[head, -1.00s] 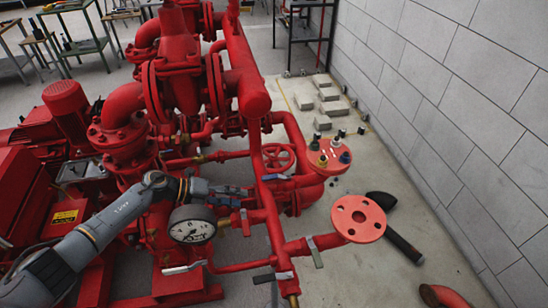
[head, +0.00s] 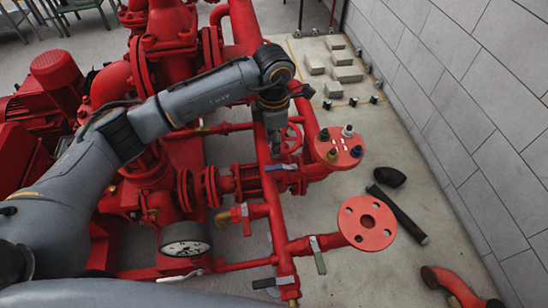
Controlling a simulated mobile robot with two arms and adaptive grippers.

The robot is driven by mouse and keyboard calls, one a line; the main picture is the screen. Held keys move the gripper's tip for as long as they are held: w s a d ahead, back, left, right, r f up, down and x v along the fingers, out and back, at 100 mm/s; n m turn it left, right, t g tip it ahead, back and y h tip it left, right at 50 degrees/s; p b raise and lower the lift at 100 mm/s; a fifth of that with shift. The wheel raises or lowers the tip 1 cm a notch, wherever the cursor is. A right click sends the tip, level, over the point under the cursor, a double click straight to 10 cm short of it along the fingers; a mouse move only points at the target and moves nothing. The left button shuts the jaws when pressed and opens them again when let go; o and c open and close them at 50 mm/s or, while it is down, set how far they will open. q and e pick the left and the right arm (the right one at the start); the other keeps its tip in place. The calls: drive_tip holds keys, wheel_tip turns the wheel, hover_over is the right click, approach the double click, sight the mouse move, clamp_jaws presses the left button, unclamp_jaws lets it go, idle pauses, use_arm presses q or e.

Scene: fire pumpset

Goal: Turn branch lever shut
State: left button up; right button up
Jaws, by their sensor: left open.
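Several valve levers show in the head view, and the name alone does not tell me which is the branch lever. One grey-green lever (head: 319,257) sits on the short red pipe leading to the open flange (head: 367,222), pointing down across the pipe. A dark lever (head: 266,283) lies along the low pipe near the bottom. A blue lever (head: 283,167) sits on the upper pipe. Another lever (head: 246,222) hangs by a brass valve. My left gripper (head: 276,150) points down, open, above the blue lever beside the red handwheel; its fingertips are small and partly unclear.
A pressure gauge (head: 185,239) stands at lower left. A flange with several coloured caps (head: 339,147) is right of the gripper. A black tube (head: 400,216) and grey blocks (head: 345,74) lie on the floor.

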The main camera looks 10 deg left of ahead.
sight(274, 167)
use_arm(q)
wheel_tip(274, 167, down, 4)
drive_tip(key=shift+p, duration=0.45)
wheel_tip(274, 167, down, 5)
drive_tip(key=shift+w+r+p, duration=0.1)
drive_tip(key=shift+w+p, duration=0.05)
drive_tip(key=shift+p, duration=0.35)
drive_tip(key=shift+f, duration=0.4)
drive_tip(key=shift+c, duration=0.7)
clamp_jaws()
use_arm(e)
drive_tip(key=shift+w+d+r, duration=0.15)
drive_tip(key=shift+w+r, duration=0.25)
drive_tip(key=shift+r, duration=0.2)
drive_tip(key=shift+w+d+r, duration=0.15)
drive_tip(key=shift+w+r, duration=0.2)
drive_tip(key=shift+r, duration=0.25)
